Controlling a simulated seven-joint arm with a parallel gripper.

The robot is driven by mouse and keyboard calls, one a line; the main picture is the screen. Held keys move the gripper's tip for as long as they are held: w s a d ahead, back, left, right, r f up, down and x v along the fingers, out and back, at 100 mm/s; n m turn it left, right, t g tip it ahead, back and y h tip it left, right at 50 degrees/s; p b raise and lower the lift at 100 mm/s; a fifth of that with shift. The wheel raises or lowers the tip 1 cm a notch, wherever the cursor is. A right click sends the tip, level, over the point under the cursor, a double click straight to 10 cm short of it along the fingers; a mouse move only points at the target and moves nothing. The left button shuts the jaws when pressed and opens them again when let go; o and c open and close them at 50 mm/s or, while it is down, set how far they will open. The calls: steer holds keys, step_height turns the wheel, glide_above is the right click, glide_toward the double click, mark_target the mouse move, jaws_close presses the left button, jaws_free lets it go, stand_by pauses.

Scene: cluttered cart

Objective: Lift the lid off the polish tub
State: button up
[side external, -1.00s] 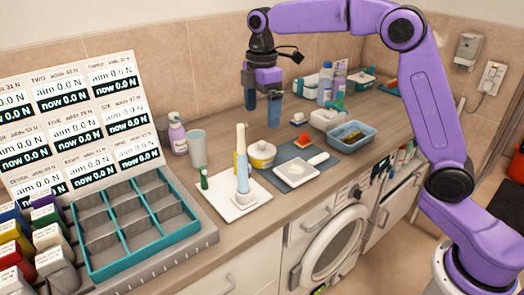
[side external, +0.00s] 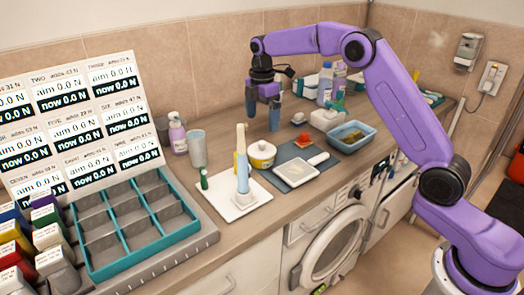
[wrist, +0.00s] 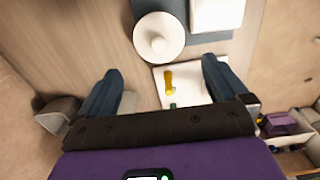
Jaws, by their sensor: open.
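The polish tub (side external: 262,158) is a squat white tub with a yellow band. It stands upright on the counter behind a white tray. Its white lid (side external: 262,146) is on top; in the wrist view the round lid (wrist: 140,42) with a central knob (wrist: 158,44) shows at the upper middle. My gripper (side external: 262,120) is open and empty in the air above the tub, fingers pointing down. In the wrist view my gripper (wrist: 160,85) has its fingers wide apart, and the lid lies beyond them towards the picture's top.
A white tray (side external: 236,208) holds a tall white-and-blue item (side external: 242,170) close to the tub. A green-capped bottle (side external: 204,180) and grey cup (side external: 197,150) stand to the left.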

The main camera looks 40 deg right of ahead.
mark_target(261, 142)
step_height(261, 142, down, 10)
steer(key=shift+w+a, duration=0.1)
steer(key=c, duration=0.7)
